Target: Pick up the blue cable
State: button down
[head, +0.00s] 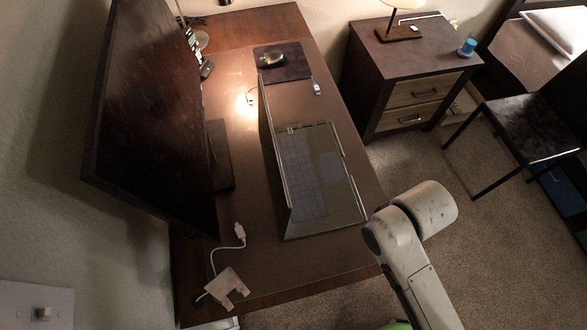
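I cannot make out a clearly blue cable. A white cable (213,252) with a plug (239,232) lies at the near left of the desk, running down toward a pale notched piece (226,288) at the near edge. A small whitish-blue plug-like thing (316,87) lies beside the mouse pad; whether it belongs to a cable is too small to tell. My pale arm rises from the bottom at right of the desk's near corner. My gripper does not show.
An open laptop (345,207) stands mid-desk, right of a large monitor (150,115). A mouse (272,59) sits on a dark pad (298,68). A nightstand (365,65) and chair (525,128) stand right. The desk blotter (300,262) is bare in front.

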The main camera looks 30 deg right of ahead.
aim_at(317, 89)
jog(key=i+l+u, duration=0.2)
jog(key=l, duration=0.35)
jog(key=l+u, duration=0.2)
jog(key=l, duration=0.3)
jog(key=i+l+u, duration=0.1)
jog(key=l+u, duration=0.15)
jog(key=l, duration=0.35)
